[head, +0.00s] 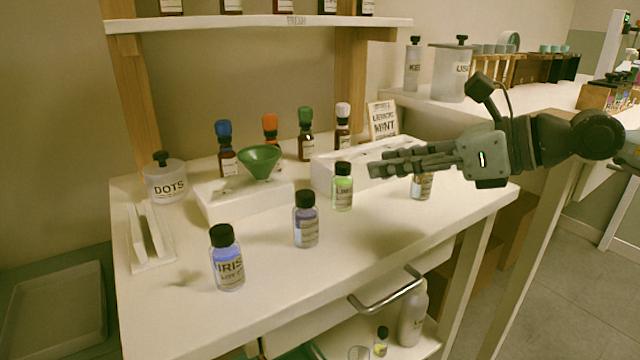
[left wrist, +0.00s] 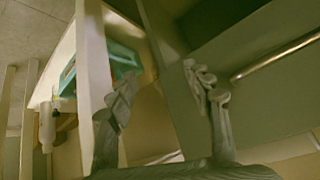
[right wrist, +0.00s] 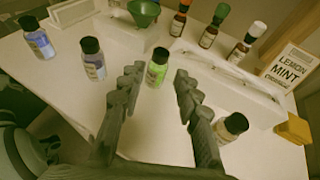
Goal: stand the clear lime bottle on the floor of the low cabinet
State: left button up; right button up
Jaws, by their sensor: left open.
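The clear lime bottle (head: 343,190), with a black cap and lime-green content, stands upright on the white table. It also shows in the right wrist view (right wrist: 157,72), ahead of and between the parted fingers. My right gripper (head: 376,165) is open and empty, with its fingertips just right of the bottle in the head view. The low cabinet (head: 412,349) is partly visible under the table and drawer; its inside is mostly hidden.
An iris bottle (head: 227,262), a purple bottle (head: 306,222) and an amber-coloured bottle (head: 421,186) stand along the tabletop. Behind are a green funnel (head: 259,160) and a white rack (head: 335,163). A drawer handle (head: 386,295) juts from the front. A white bottle (head: 413,316) stands below.

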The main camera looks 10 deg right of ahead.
aim_at(350, 168)
jog(key=shift+p+x, duration=0.65)
jog(key=shift+x, duration=0.4)
jog(key=shift+w+a, duration=0.15)
jog(key=shift+w, duration=0.05)
jog(key=p+x, duration=0.1)
jog(key=x, duration=0.3)
jog(key=shift+w+a+p, duration=0.1)
jog(key=shift+a+p, duration=0.05)
jog(key=shift+p, duration=0.15)
jog(key=shift+w+a+f, duration=0.2)
jog(key=shift+w, duration=0.05)
pick_arm(q)
jog(key=s+a+f+n+g+y, duration=0.1)
jog(key=s+a+f+g, duration=0.3)
jog(key=s+a+f, duration=0.1)
jog(key=shift+s+f, duration=0.15)
jog(key=shift+s, duration=0.3)
jog(key=shift+a, duration=0.1)
pick_arm(e)
grip_shut()
